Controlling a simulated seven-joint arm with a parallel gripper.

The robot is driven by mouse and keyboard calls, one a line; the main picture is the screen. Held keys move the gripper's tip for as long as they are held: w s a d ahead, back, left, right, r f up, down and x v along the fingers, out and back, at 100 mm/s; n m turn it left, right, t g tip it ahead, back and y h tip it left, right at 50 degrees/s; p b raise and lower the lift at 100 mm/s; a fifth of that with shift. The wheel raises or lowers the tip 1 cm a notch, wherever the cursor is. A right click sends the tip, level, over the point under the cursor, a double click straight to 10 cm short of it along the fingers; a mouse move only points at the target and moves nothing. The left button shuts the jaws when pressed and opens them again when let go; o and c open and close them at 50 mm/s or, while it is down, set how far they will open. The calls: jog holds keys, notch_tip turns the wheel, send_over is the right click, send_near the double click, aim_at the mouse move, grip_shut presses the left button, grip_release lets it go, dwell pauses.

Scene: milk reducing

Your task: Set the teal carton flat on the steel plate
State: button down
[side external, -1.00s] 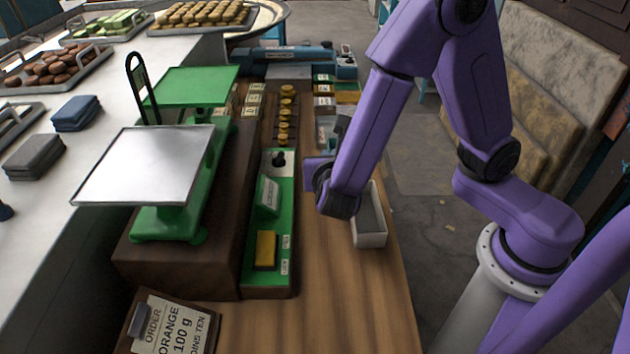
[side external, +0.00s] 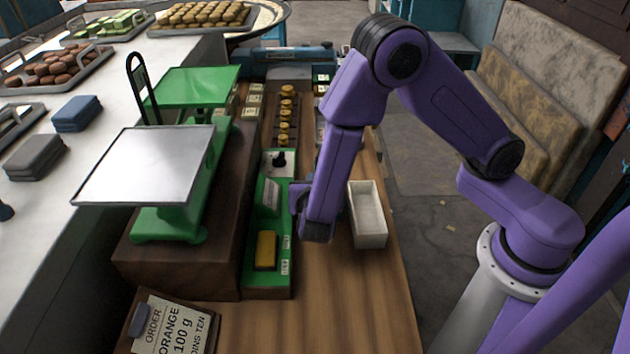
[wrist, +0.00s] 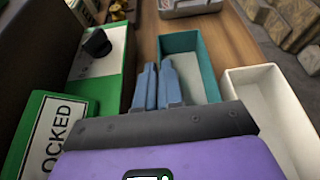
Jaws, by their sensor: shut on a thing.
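The teal carton (wrist: 192,50) shows in the wrist view as an open, empty, box-like container just beyond my fingers. My gripper (wrist: 158,70) has its two blue-grey fingers close together at the carton's near left wall, shut on it. Whether the carton is off the wood is hard to tell. In the side view my purple wrist hides my fingers and nearly all of the carton. The steel plate (side external: 145,168) is the bare, shiny square pan on the near end of the green balance scale (side external: 170,222), to the left of my gripper.
A white open box (side external: 368,222) stands right of my wrist. A green panel (side external: 268,205) with a yellow block and a "LOCKED" sign lies between my wrist and the scale. A green pan (side external: 200,86) is on the scale's far end. An order card (side external: 175,325) lies in front.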

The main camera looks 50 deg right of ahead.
jog(key=shift+f, duration=0.1)
jog(key=c, duration=1.3)
grip_release()
